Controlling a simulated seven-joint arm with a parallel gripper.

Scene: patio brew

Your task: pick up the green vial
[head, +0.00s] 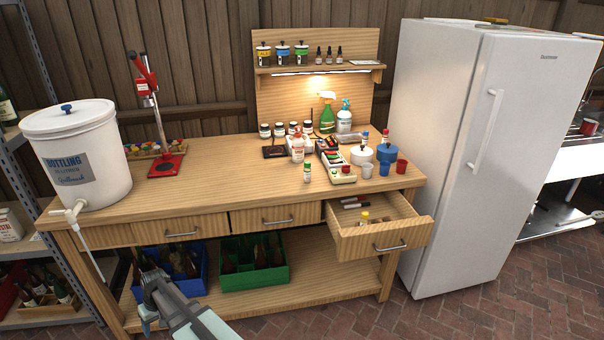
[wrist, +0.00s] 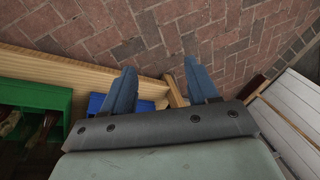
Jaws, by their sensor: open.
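A small white vial with a green cap (head: 307,172) stands upright on the bench top, near its front edge and left of a small tray. It is the closest match to the green vial that I can make out; its details are too small to read. It does not show in the wrist view. My gripper (wrist: 161,75) is open and empty, its two blue fingers apart. In the head view my gripper (head: 148,285) is low in front of the bench, well below and left of the vial.
The right drawer (head: 405,235) is pulled out, with small items inside. A spray bottle (head: 327,112), a blue cup (head: 389,152) and a red cup (head: 402,166) stand near the vial. A blue crate (head: 192,287) and a green crate (head: 271,278) sit below. The front left bench top is clear.

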